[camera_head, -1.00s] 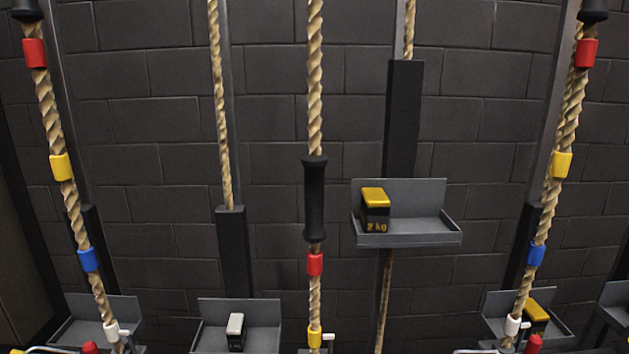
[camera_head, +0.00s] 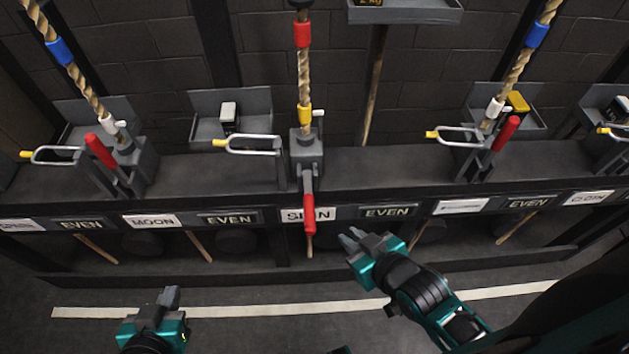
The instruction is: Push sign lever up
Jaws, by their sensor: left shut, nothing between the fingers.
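The sign lever has a red handle (camera_head: 309,213) that points down in front of the SIGN label (camera_head: 322,214), hiding part of the word. It hangs from a grey bracket (camera_head: 306,150) at the middle of the dark bench. My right gripper (camera_head: 350,241) is right of and below the red handle in the picture, apart from it; whether its fingers are open is unclear. My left gripper (camera_head: 169,297) is at the lower left, shut and empty, well away from the lever.
Two other red-handled levers, left (camera_head: 101,150) and right (camera_head: 506,133), point up. Metal loops with yellow tips (camera_head: 252,144) stick out along the bench. Ropes with coloured bands rise behind. Floor with a white line (camera_head: 250,309) lies in front.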

